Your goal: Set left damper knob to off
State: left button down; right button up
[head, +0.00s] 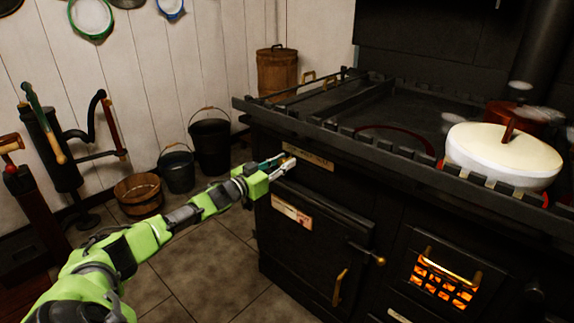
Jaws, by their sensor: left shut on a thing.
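The black stove (410,195) stands at the right, with a railed top. My left gripper (282,163) reaches its upper front edge at the left end, beside a pale label plate (310,158). The gripper is shut on a small knob there, which I take to be the left damper knob. The fingers hide most of the knob, and I cannot read its setting. My right gripper is not in view.
A white lidded pot (500,158) stands on the stove's right side. A fire glows behind a grate (444,285) below. Buckets (210,145) and a wooden tub (138,196) stand on the floor by a hand pump (65,150). The tiled floor before the stove is clear.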

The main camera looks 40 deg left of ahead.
pick_arm(q)
jog(key=shift+a+r, duration=0.2)
jog(key=shift+a, duration=0.15)
jog(key=c, duration=1.7)
grip_release()
jog(key=shift+f, duration=0.15)
jog(key=shift+s+d+f, duration=0.1)
jog(key=shift+s, duration=0.05)
jog(key=shift+s+a, duration=0.2)
jog(key=shift+s, duration=1.75)
jog(key=shift+s+a, duration=0.15)
jog(key=shift+s, duration=1.8)
jog(key=shift+s+a, duration=0.2)
jog(key=shift+s, duration=1.75)
